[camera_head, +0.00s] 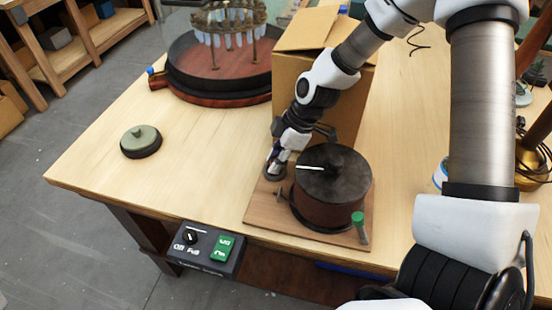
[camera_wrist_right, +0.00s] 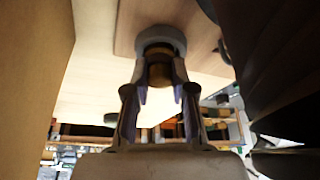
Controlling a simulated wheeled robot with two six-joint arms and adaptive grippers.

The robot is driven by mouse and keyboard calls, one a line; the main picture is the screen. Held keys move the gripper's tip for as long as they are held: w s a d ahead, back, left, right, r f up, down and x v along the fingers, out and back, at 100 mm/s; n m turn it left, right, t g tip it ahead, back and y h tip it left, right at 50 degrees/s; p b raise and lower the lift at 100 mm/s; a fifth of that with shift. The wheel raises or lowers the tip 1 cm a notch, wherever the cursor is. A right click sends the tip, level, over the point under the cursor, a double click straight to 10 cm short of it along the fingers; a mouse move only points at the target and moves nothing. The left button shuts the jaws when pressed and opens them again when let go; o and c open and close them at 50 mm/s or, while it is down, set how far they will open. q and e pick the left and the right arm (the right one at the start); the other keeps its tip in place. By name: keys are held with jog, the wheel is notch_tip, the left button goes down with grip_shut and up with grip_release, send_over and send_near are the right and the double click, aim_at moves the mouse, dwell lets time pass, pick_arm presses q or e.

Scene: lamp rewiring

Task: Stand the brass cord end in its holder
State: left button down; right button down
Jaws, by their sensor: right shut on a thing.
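My right gripper (camera_head: 277,162) reaches down at the left side of a wooden board (camera_head: 262,207). In the right wrist view its fingers (camera_wrist_right: 160,82) are shut on the brass cord end (camera_wrist_right: 160,72), a short brass-coloured cylinder. The far end of the cord end meets a round grey holder (camera_wrist_right: 160,36) on the board and appears to be in or against its opening. I cannot tell how deep it sits. In the head view a dark round base (camera_head: 274,175) shows under the fingertips, and the cord end is hidden there. My left gripper is not in view.
A dark drum (camera_head: 334,190) stands on the board close right of the gripper, with a green-capped post (camera_head: 358,222) at its front. A cardboard box (camera_head: 300,70) stands close behind. A switch box (camera_head: 207,250) is at the front edge. The table left is mostly clear.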

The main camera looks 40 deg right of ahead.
jog(key=shift+f, duration=0.15)
jog(key=c, duration=0.9)
grip_release()
notch_tip(320, 180, up, 7)
jog(key=p, duration=0.6)
